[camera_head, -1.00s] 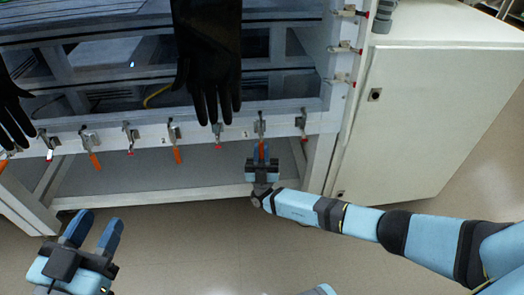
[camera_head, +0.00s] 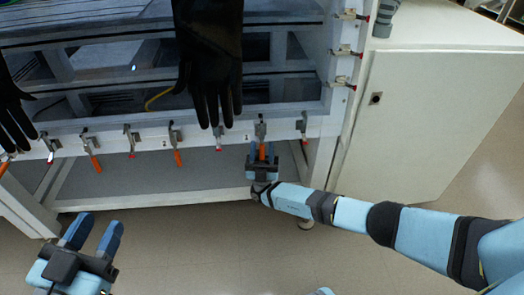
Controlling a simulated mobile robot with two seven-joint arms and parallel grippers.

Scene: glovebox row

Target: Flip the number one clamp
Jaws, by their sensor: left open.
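A row of toggle clamps runs along the lower white rail of the glovebox; no numbers can be read on them. One clamp (camera_head: 261,130) has its orange handle hanging down at my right gripper (camera_head: 263,151). The two blue fingers of that gripper stand apart on either side of the handle, with a small gap visible. The lower part of the handle is partly hidden by the gripper. My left gripper (camera_head: 92,233) is open and empty at the lower left, over the floor and away from the clamps.
Other clamps sit on the rail, such as an orange-handled one (camera_head: 175,143) to the left and a red-tipped one (camera_head: 302,124) to the right. Black gloves (camera_head: 212,60) hang before the rail. A white cabinet (camera_head: 430,110) stands at the right.

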